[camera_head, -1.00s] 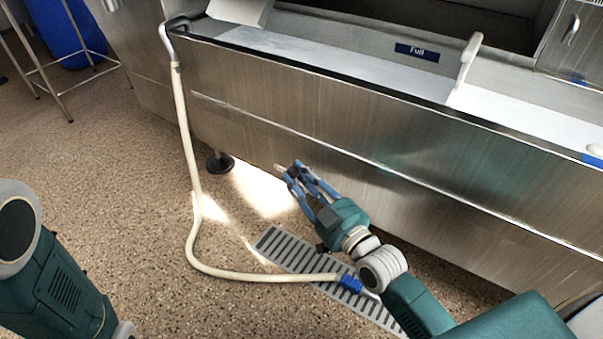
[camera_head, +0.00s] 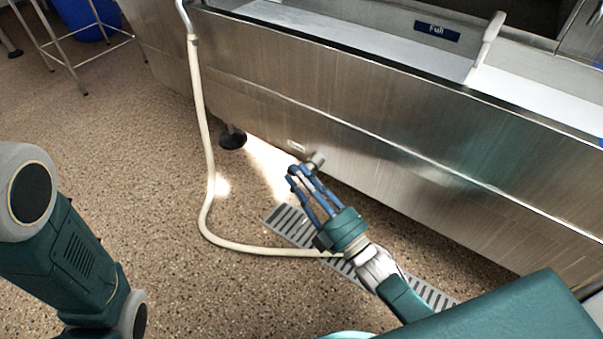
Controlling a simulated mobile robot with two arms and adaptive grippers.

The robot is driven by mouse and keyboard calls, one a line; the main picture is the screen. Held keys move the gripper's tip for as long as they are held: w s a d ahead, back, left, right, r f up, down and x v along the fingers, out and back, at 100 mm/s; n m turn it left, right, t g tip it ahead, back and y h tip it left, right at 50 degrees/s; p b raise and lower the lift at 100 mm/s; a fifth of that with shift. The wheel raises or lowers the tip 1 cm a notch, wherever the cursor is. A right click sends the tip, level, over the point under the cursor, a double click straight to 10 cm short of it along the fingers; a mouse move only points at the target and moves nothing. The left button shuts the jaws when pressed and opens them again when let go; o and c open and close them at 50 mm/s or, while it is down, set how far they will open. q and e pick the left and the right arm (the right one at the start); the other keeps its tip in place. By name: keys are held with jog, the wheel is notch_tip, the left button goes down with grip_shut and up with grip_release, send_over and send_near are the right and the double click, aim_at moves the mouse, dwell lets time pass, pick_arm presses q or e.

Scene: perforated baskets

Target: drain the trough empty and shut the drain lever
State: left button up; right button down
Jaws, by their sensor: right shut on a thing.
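The steel trough (camera_head: 390,125) runs across the upper part of the view, with a blue "Full" label (camera_head: 437,31) inside its back wall. Its inside floor is only partly in view, and I cannot tell the water level. Low on its front is a small metal drain fitting with the drain lever (camera_head: 317,159). My right gripper (camera_head: 301,173) reaches up to it from below, its blue fingers shut on the lever. The fingers partly hide the lever, so its exact position is unclear. My left arm shows at the left edge; its gripper is out of view.
A floor grate (camera_head: 287,222) lies below the drain. A cream hose (camera_head: 207,150) hangs over the trough's left end and runs along the floor to the grate, its end hidden behind my right arm. A blue bin (camera_head: 88,18) and metal stand are at upper left.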

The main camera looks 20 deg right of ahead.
jog(key=shift+s+a+f+n, duration=0.15)
jog(key=shift+s+a+n, duration=0.05)
jog(key=shift+a+n, duration=0.2)
jog(key=c, duration=1.5)
grip_release()
jog(key=shift+d, duration=0.1)
jog(key=v, duration=1.2)
jog(key=shift+w+f, duration=0.1)
